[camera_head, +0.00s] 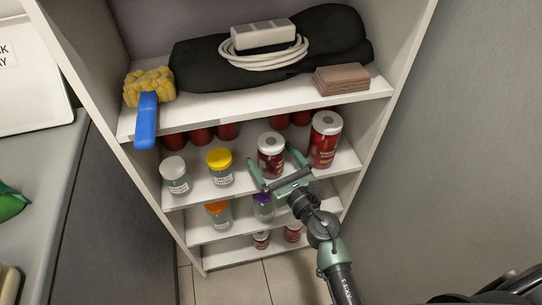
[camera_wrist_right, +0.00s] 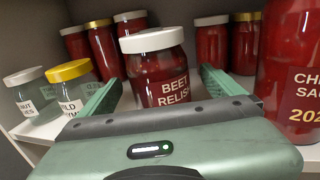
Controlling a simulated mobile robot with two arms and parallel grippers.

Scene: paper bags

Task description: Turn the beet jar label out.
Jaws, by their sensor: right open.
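The beet jar (camera_head: 271,143) stands upright on the middle shelf, dark red with a white lid. In the right wrist view the beet jar (camera_wrist_right: 152,62) shows "BEET" over "RELIS" in white; the label sits toward the jar's right side and its last letters run around the edge. My right gripper (camera_head: 270,157) is open, with one green finger on each side of the beet jar; I cannot tell if either finger touches it. My left gripper is not in view.
A large red jar (camera_head: 325,139) stands close on the right. A yellow-lidded jar (camera_head: 219,168) and a white-lidded jar (camera_head: 175,175) stand on the left. Several red jars (camera_wrist_right: 212,42) line the back.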

